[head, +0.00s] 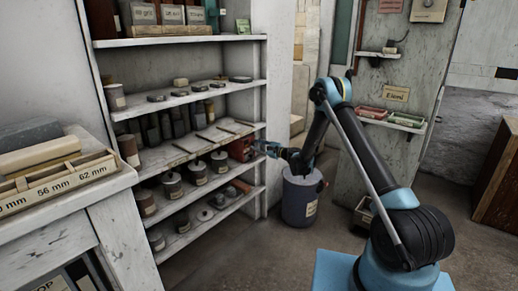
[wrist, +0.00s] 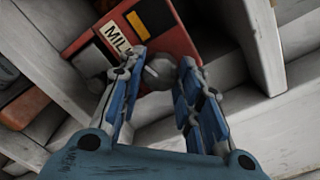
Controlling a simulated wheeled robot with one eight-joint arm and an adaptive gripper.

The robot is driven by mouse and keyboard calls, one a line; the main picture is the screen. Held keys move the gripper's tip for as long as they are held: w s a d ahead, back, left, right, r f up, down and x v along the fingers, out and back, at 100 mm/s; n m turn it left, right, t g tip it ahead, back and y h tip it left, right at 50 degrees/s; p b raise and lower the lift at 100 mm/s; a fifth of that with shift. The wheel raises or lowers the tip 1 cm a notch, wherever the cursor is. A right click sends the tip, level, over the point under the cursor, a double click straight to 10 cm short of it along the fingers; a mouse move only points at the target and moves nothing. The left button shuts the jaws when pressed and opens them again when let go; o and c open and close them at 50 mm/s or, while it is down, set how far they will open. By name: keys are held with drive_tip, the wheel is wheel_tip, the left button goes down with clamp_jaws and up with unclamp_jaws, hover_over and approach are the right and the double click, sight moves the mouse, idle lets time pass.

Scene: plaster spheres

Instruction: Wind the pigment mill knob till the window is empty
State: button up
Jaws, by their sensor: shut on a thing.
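The pigment mill (wrist: 180,42) is a red box with a pale label, partly readable as "MIL". Beside the label is a small window (wrist: 148,18), part yellow and part black. A round grey knob (wrist: 159,71) sits on the mill's face. My gripper (wrist: 160,72) is shut on the knob, one blue finger on each side, and hides part of it. In the head view the mill (head: 240,149) stands at the right end of a middle shelf, with my gripper (head: 262,147) at its front; the window is too small to read there.
The white shelf unit (head: 257,100) holds several jars and blocks. Its right upright is close beside my gripper. A grey bin (head: 300,203) stands on the floor under my arm. A bench (head: 65,208) with a wooden rack is at the left. Floor in front is clear.

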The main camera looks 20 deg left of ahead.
drive_tip(key=shift+w+d+f+m, duration=0.15)
drive_tip(key=shift+m, duration=0.15)
drive_tip(key=o, duration=1.1)
drive_tip(key=v, duration=1.2)
